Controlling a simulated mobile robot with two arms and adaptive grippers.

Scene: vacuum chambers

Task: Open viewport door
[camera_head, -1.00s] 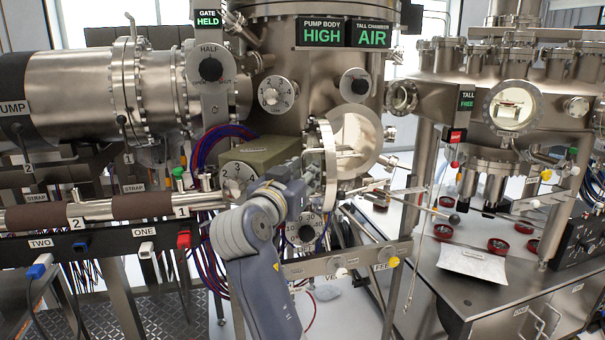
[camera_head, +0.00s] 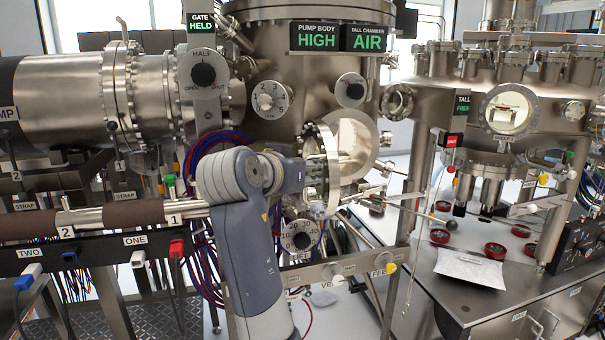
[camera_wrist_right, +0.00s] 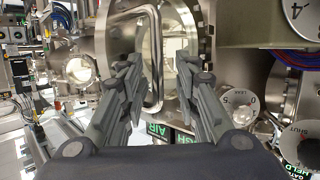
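The round viewport door (camera_head: 327,150) shows nearly edge-on in the head view, standing out from the chamber with the pale round opening (camera_head: 357,138) visible to its right. In the right wrist view its D-shaped bar handle (camera_wrist_right: 153,58) stands between the fingers of my right gripper (camera_wrist_right: 161,65). The fingers are spread, with a gap to the handle on the right side; whether the left finger touches it I cannot tell. In the head view my right gripper (camera_head: 312,174) is at the door's left side, its fingertips partly hidden. My left gripper is not in view.
The pump body (camera_head: 300,75) rises behind the door under signs reading HIGH and AIR. A dial (camera_head: 301,236) sits below the gripper and a rail with knobs (camera_head: 335,270) runs lower down. A bench (camera_head: 475,290) with red rings stands at right.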

